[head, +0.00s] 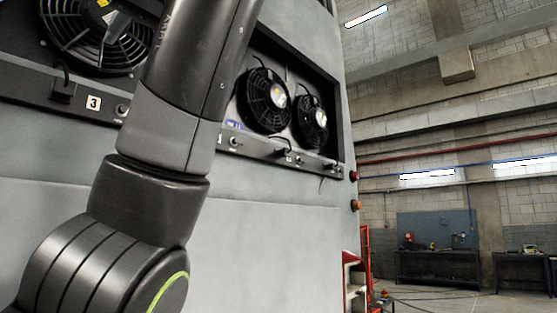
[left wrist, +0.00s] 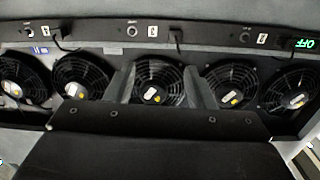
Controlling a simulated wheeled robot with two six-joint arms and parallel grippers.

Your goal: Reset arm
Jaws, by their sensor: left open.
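My left arm (head: 175,120) crosses the left part of the head view, rising from the lower left past the top edge. Its gripper lies outside that view. In the left wrist view the two grey fingers of my left gripper (left wrist: 160,90) stand apart, one on each side of the middle fan (left wrist: 158,82). Nothing shows between them except the fan behind. I cannot tell how far the fingertips are from it. My right gripper is in neither view.
The grey coach side (head: 265,205) fills the left and middle. Black fans (head: 266,98) sit in its recess above a switch strip (head: 270,148). The left wrist view shows a green OFF display (left wrist: 302,44). A workbench (head: 437,266) stands far right; floor before it looks mostly open.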

